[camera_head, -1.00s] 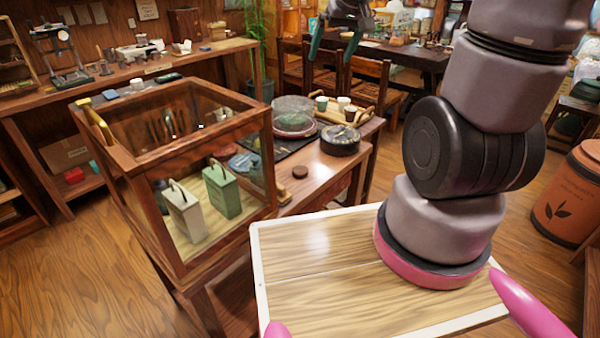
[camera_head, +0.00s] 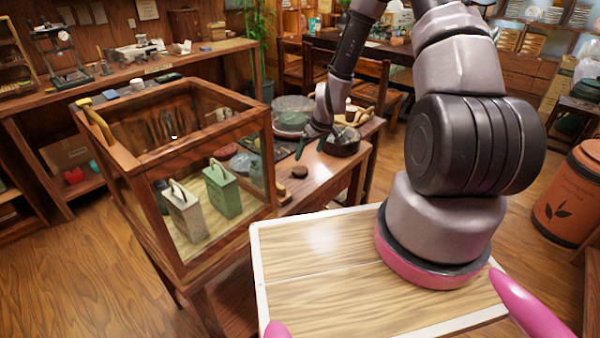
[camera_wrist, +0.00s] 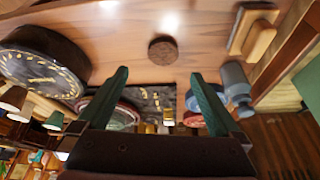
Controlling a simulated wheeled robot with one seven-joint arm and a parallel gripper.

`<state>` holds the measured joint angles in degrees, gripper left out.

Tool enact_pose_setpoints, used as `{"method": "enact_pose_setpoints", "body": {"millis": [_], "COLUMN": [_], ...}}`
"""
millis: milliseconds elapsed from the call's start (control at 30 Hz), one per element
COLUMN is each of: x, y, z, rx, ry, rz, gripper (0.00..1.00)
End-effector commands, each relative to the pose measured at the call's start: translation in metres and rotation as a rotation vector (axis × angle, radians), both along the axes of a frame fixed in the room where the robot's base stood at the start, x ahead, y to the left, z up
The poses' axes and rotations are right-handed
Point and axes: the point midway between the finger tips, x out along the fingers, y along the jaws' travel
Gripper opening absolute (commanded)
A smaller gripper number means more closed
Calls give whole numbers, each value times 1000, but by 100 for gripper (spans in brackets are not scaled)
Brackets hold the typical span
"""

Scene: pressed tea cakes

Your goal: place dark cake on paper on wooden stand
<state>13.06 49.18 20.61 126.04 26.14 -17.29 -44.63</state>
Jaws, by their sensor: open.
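The dark cake, a small round dark brown disc (camera_head: 299,172), lies flat on the bare wooden table; it also shows in the wrist view (camera_wrist: 163,50). My gripper (camera_head: 314,147) is low over the table, just beyond the disc. In the wrist view its green fingers (camera_wrist: 159,75) are spread and empty, and the disc lies ahead of the gap, apart from both tips. I cannot clearly make out the paper. A small wooden block-like piece (camera_wrist: 255,33) at the wrist view's upper right may be the stand; I cannot tell.
A round black drum-like piece (camera_head: 341,143) stands right of my gripper. A glass-walled wooden case (camera_head: 175,160) with tins stands left. Bare table surrounds the disc.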

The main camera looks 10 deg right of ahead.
Motion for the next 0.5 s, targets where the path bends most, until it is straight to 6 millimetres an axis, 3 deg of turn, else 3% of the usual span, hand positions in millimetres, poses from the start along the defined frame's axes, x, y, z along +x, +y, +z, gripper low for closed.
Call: {"method": "enact_pose_setpoints", "body": {"millis": [200,500], "x": [11,19], "y": [6,14], "z": [-32,-57], "rx": [2,2], "ry": [3,3], "rz": [-1,0], "gripper": [100,100]}}
